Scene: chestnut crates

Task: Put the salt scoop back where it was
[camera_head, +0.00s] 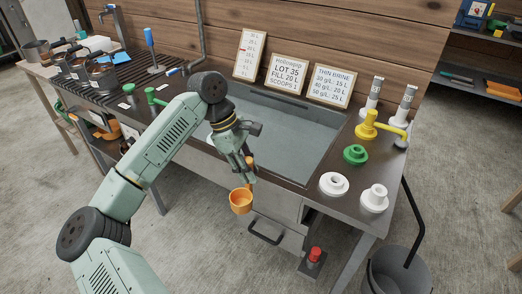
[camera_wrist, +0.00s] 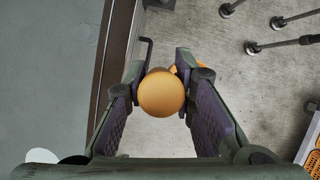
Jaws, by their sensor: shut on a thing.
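The orange scoop (camera_head: 241,201) hangs in my gripper (camera_head: 248,172), in front of the bench's front edge, with its cup low and its handle up between the fingers. In the wrist view, a rounded orange part of the scoop (camera_wrist: 161,94) fills the gap between the fingertips of my gripper (camera_wrist: 166,72). A little more orange shows behind the right fingertip. The fingers are shut on the scoop. Its contents cannot be made out.
A sunken grey basin (camera_head: 290,140) lies behind my gripper. White fittings (camera_head: 334,184), a green fitting (camera_head: 355,154) and a yellow fitting (camera_head: 369,124) stand right of it. Signs (camera_head: 287,74) lean at the back. A drawer handle (camera_head: 266,232) juts out below. A dark bucket (camera_head: 398,275) stands at lower right.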

